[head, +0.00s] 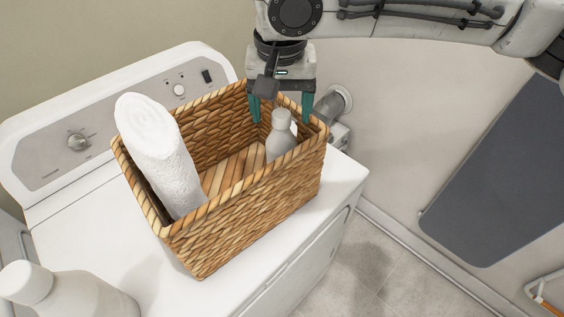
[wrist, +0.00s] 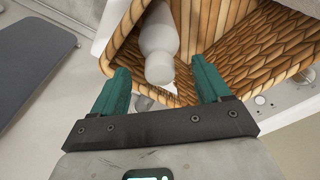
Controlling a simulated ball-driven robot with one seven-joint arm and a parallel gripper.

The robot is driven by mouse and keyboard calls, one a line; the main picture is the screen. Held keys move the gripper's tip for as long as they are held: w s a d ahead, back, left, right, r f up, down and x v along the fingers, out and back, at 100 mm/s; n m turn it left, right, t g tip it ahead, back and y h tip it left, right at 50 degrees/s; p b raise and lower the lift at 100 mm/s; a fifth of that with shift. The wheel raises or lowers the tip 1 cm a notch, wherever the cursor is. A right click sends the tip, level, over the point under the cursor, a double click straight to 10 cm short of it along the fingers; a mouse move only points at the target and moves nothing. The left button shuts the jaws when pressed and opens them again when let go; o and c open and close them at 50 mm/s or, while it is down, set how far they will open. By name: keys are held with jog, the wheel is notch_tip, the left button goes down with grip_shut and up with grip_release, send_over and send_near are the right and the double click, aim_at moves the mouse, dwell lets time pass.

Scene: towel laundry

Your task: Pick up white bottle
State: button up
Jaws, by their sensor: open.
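A white bottle (head: 281,138) with a pale grey cap stands in the right end of a woven basket (head: 255,205). In the wrist view the bottle (wrist: 158,35) shows cap toward me, between and beyond the fingers. My gripper (head: 281,106) is open and points down above the basket's right end. Its teal fingers (wrist: 160,72) are on either side of the cap in the wrist view, and no contact is visible. A second, larger white bottle (head: 75,295) stands at the lower left, partly cut off by the frame.
A rolled white towel (head: 160,155) leans in the basket's left end. The basket stands on a white machine (head: 75,215) with a knob panel behind. Basket walls surround the smaller bottle. A dark grey board (head: 500,175) is at the right.

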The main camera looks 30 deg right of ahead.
aim_at(281, 131)
jog(key=shift+w+d+f+p, duration=0.15)
jog(key=shift+f+p, duration=0.15)
jog(key=shift+f, duration=1.25)
jog(key=shift+w+f+p, duration=0.1)
jog(key=shift+f+p, duration=0.15)
jog(key=shift+f, duration=1.3)
jog(key=shift+r, duration=0.1)
grip_shut()
